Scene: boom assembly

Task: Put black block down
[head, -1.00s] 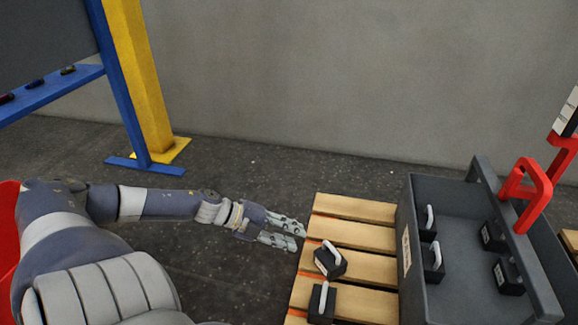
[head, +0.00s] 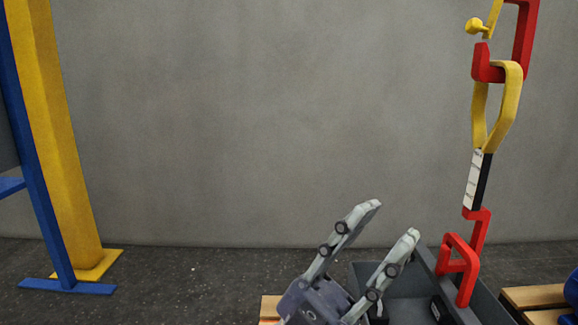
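My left gripper (head: 390,224) is raised in front of the grey tray (head: 362,276) at the bottom of the head view. Its two fingers are spread apart and point up and to the right, with nothing between them. A black block (head: 438,311) lies inside the tray, to the right of the gripper and partly cut off by the frame's bottom edge. My gripper hides part of the tray, and other blocks are hidden or out of frame. My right gripper is not in view.
A wooden pallet (head: 268,308) shows beside my gripper, another (head: 535,297) at right. A yellow post (head: 60,150) with a blue frame stands left. Floor between is clear.

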